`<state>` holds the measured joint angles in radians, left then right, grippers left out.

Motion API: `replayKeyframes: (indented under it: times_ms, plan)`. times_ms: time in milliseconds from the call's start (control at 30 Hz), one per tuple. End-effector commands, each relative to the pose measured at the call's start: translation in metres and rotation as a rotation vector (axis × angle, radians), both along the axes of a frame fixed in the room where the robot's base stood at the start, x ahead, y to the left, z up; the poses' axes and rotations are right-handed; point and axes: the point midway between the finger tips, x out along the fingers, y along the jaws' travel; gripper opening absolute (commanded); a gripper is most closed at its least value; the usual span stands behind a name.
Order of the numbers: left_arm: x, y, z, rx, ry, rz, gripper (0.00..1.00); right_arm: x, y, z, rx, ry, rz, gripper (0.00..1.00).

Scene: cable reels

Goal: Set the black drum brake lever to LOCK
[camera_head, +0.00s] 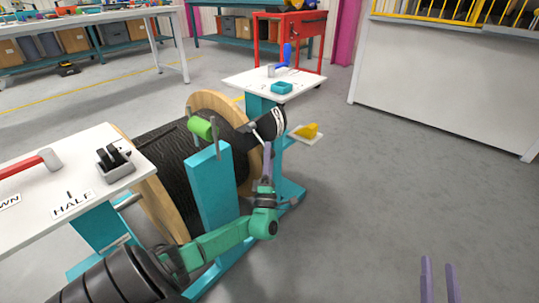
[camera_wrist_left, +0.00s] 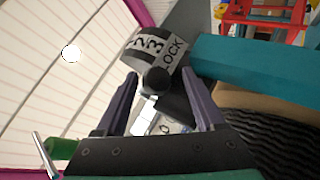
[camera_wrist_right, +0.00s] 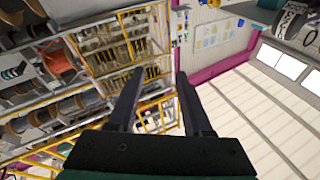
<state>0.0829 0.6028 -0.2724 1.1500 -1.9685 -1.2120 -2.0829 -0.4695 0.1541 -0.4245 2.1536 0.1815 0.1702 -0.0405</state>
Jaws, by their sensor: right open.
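The black brake drum (camera_head: 268,123) with a white marked band sits at the far end of the cable reel. In the left wrist view the band (camera_wrist_left: 153,48) shows 2, 3 and LOCK. A black round lever knob (camera_wrist_left: 157,81) stands before the band, nearest the 3, with LOCK to its right. My left gripper (camera_head: 267,150) is just below the drum; in its wrist view its fingers (camera_wrist_left: 160,100) are apart on either side of the knob, with no clear contact. My right gripper (camera_head: 438,270) is open and empty at lower right, far from the drum.
The wooden-flanged cable reel (camera_head: 212,104) stands in a teal frame (camera_head: 215,190). A green handle (camera_head: 202,127) rises beside it. A white panel with HALF marking (camera_head: 50,185) is at left. A white table (camera_head: 250,83) stands behind the drum. The floor at right is clear.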

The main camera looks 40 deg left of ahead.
Motion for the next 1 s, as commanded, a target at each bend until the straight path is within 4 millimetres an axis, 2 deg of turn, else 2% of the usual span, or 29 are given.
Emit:
replayKeyframes:
  times_ms: [233, 367, 500, 700, 833, 1000]
  plan:
    - [-0.001, -0.001, 0.0, 0.003, -0.002, -0.001, 0.71, 0.0, 0.0, 0.0, 0.0, 0.001, 0.0, 0.5]
    - [-0.007, -0.007, -0.006, 0.002, -0.001, -0.001, 0.71, -0.001, 0.001, -0.004, -0.002, 0.023, 0.004, 0.5]
    - [-0.022, -0.018, -0.02, 0.001, 0.001, -0.002, 0.71, -0.021, 0.005, -0.063, -0.03, 0.19, 0.026, 0.5]
    - [-0.056, -0.043, -0.053, -0.001, 0.004, 0.0, 0.71, -0.05, 0.009, -0.115, -0.054, 0.352, 0.05, 0.5]
    - [-0.078, -0.058, -0.074, -0.001, 0.002, -0.001, 0.71, -0.06, 0.01, -0.13, -0.061, 0.399, 0.059, 0.5]
    - [-0.092, -0.069, -0.087, 0.001, -0.002, 0.0, 0.71, -0.06, 0.01, -0.131, -0.061, 0.401, 0.06, 0.5]
